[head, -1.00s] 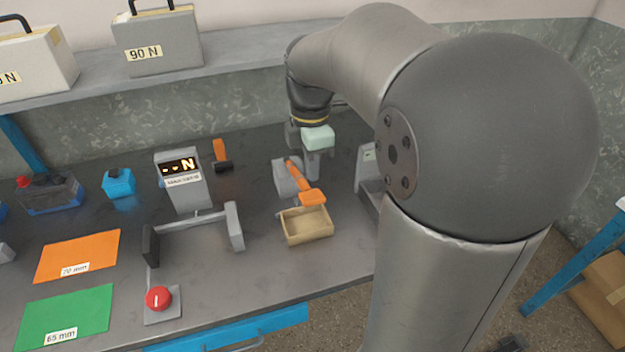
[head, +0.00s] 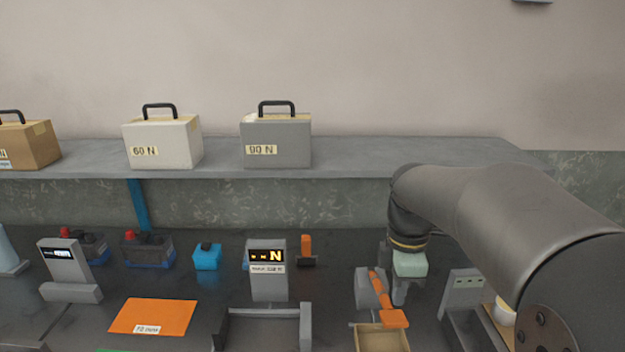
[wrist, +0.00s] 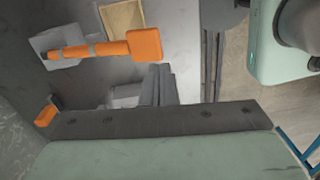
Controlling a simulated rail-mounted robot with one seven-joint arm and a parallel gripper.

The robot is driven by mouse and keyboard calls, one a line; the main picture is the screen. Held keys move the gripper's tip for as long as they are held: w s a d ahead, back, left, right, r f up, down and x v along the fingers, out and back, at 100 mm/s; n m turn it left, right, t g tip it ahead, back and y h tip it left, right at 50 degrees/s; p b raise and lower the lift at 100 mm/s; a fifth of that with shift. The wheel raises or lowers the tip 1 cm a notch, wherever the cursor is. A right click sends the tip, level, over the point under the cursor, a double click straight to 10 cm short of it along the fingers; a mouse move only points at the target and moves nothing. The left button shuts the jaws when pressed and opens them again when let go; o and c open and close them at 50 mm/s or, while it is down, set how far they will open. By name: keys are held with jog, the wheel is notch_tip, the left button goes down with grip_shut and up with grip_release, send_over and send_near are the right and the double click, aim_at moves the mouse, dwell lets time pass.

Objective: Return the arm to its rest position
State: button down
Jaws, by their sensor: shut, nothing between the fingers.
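My gripper (head: 399,293) hangs over the bench at the right of the head view, below the bent arm. Its pale green hand sits above grey fingers, which are shut and empty. The fingers are just right of and behind a grey block with an orange-ended lever (head: 388,304); I cannot tell the exact gap in the head view. In the wrist view the fingers (wrist: 156,82) show close together, and the orange lever (wrist: 95,50) lies apart from them. The arm is bent forward over the bench.
A wooden tray (head: 382,341) sits in front of the lever. A grey stand (head: 463,296) is close to the right of the gripper. A display unit (head: 268,278) and an orange-handled tool (head: 306,252) are to the left. A shelf (head: 350,152) with cases runs behind.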

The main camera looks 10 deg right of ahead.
jog(key=s+a+f+m, duration=0.3)
jog(key=s+f+m, duration=0.1)
jog(key=s+m, duration=0.3)
jog(key=s+a+f+m+t, duration=0.1)
jog(key=s+a+f+m, duration=0.3)
jog(key=s+m, duration=0.4)
jog(key=shift+s+f+m, duration=0.15)
jog(key=shift+f+m, duration=0.25)
jog(key=shift+d, duration=0.15)
